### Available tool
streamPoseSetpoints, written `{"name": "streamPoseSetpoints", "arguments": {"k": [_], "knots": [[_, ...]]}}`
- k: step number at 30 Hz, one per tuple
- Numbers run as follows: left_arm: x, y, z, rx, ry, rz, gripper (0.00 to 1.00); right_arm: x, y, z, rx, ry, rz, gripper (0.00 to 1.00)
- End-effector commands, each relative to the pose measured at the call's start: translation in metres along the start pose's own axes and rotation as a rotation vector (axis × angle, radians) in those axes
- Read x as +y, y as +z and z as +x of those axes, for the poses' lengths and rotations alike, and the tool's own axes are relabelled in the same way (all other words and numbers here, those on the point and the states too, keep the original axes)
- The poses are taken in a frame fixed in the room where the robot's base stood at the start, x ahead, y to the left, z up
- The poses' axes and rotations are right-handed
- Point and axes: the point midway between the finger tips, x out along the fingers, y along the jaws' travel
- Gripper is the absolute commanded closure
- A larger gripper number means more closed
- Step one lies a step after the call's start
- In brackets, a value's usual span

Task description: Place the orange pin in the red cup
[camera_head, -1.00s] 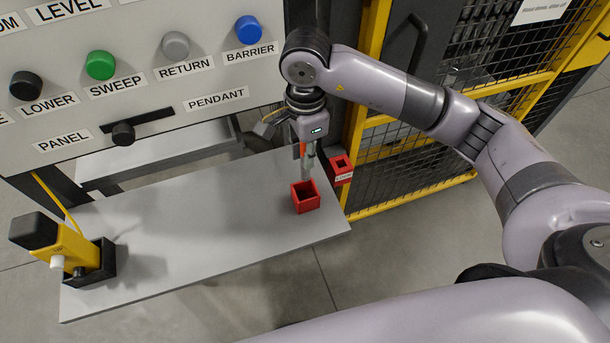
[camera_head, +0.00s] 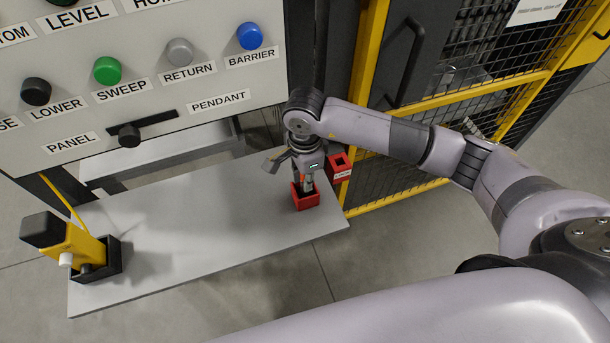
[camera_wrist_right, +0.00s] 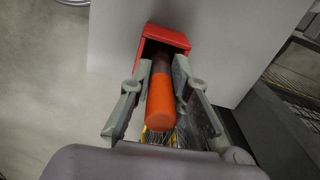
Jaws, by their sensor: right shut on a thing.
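The orange pin (camera_wrist_right: 161,100) is between the fingers of my right gripper (camera_wrist_right: 158,78), which is shut on it. In the right wrist view, its far, shaded end lies at the mouth of the red cup (camera_wrist_right: 170,36) and appears to reach inside; the depth is hidden. In the head view, the red cup (camera_head: 306,202) stands at the right end of the grey shelf. My right gripper (camera_head: 307,184) points down directly over it, fingertips at the rim. Only a little orange shows there. My left gripper is not in view.
A labelled red box (camera_head: 340,166) sits just right of the cup by the yellow fence (camera_head: 395,194). A yellow-and-black device in a black holder (camera_head: 112,262) stands at the shelf's left end. The button panel (camera_head: 150,90) rises behind. The shelf's middle (camera_head: 200,235) is clear.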

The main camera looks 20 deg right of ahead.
Motion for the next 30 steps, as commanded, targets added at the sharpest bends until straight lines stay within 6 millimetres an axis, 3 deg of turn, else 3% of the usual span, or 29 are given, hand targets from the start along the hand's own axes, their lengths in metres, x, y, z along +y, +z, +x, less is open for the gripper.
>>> {"name": "streamPoseSetpoints", "arguments": {"k": [2, 3, 12, 24, 30], "knots": [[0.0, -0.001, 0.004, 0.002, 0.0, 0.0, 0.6, 0.0, 0.0, 0.003, 0.0, -0.001, 0.0, 1.0], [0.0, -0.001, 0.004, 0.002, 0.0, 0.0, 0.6, 0.0, 0.0, 0.003, 0.0, 0.0, 0.0, 0.82], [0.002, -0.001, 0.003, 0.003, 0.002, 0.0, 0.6, 0.0, 0.0, 0.002, 0.001, 0.001, 0.0, 0.63], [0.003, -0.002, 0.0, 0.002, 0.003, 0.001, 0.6, -0.001, 0.0, -0.004, 0.0, -0.002, 0.0, 0.63], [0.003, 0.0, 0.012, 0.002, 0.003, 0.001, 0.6, -0.002, -0.001, -0.04, 0.001, -0.006, -0.001, 0.63]]}}
